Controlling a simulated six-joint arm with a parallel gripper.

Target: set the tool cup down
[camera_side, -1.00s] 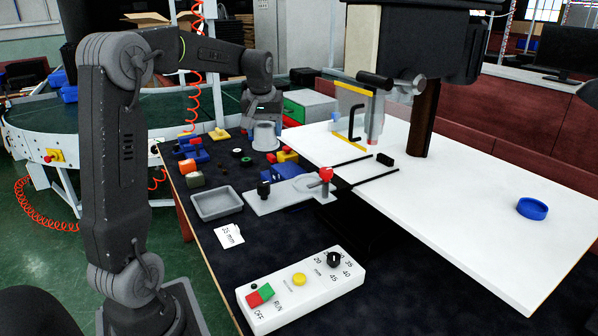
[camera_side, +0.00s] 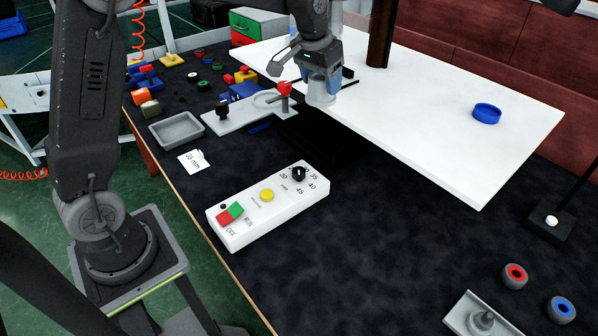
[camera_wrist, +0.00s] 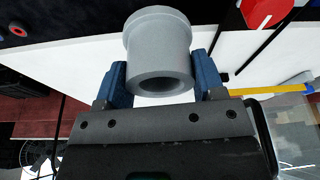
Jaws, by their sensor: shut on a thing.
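The tool cup (camera_side: 321,94) is a plain grey round cup with a flared rim. My gripper (camera_side: 321,76) is shut on it, with the cup hanging below the jaws in the side view. In the wrist view the cup (camera_wrist: 158,45) sits between the two blue fingers of my gripper (camera_wrist: 162,82), its round opening showing. In the side view the cup appears over the left edge of the white board (camera_side: 430,110), just right of the red knob. I cannot tell whether its lower end touches anything.
A grey plate fixture (camera_side: 235,117) with a red knob (camera_side: 285,88) stands close left of the cup. A dark post (camera_side: 379,40) rises behind. A blue ring (camera_side: 486,113) lies on the board. A control box (camera_side: 268,205) and grey tray (camera_side: 176,130) lie nearer.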

